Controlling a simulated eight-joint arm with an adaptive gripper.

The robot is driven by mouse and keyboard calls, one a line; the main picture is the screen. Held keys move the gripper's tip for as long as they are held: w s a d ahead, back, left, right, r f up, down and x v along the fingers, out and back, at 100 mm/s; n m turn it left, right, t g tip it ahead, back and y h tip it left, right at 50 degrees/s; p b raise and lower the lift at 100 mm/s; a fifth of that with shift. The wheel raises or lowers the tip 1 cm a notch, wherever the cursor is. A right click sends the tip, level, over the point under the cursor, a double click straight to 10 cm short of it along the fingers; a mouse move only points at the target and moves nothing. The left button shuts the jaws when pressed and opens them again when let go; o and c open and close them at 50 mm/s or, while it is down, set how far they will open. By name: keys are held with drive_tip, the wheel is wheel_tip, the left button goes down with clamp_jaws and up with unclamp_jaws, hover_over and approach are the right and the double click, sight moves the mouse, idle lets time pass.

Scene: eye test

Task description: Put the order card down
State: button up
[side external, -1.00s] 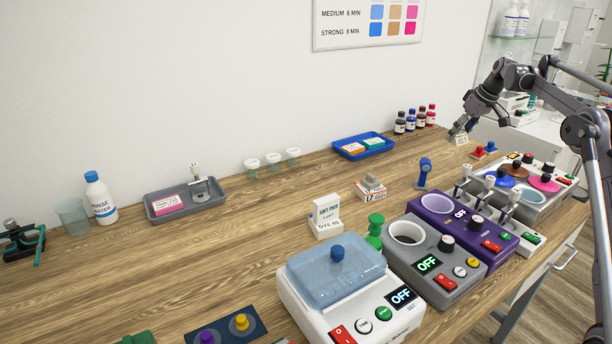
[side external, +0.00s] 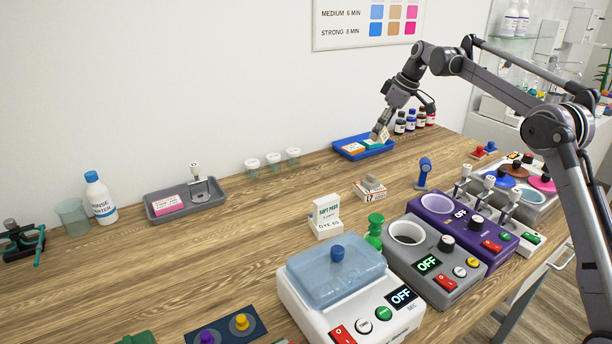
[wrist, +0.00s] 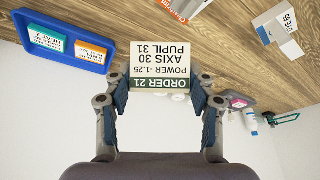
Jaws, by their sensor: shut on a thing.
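The order card (wrist: 160,66) is cream with a dark green band reading "ORDER 21". In the wrist view its text is upside down and it stands between my fingertips. My gripper (wrist: 160,97) is shut on the card's banded end. In the side external view my gripper (side external: 379,134) is at the blue tray (side external: 338,148), with the card (side external: 384,134) small and partly hidden by the fingers. Whether the card touches the tray is not clear. The tray holds an orange-labelled pack (wrist: 92,51) and a teal-labelled pack (wrist: 47,38).
Small dark-capped bottles (side external: 400,124) stand just right of the tray. Clear cups (side external: 272,161) stand to its left by the wall.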

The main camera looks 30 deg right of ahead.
drive_tip(key=a+n+g+y, duration=0.1)
drive_tip(key=a+n, duration=0.3)
drive_tip(key=a, duration=1.3)
drive_tip(key=n+g+y, duration=0.1)
drive_tip(key=n+g, duration=0.2)
drive_tip(key=n, duration=0.5)
hover_over(178, 306)
drive_tip(key=d, duration=0.2)
drive_tip(key=f, duration=1.2)
drive_tip(key=shift+a, duration=0.2)
drive_tip(key=shift+f, duration=2)
drive_tip(key=shift+f, duration=0.1)
drive_tip(key=o, duration=0.8)
drive_tip(key=shift+o, duration=0.2)
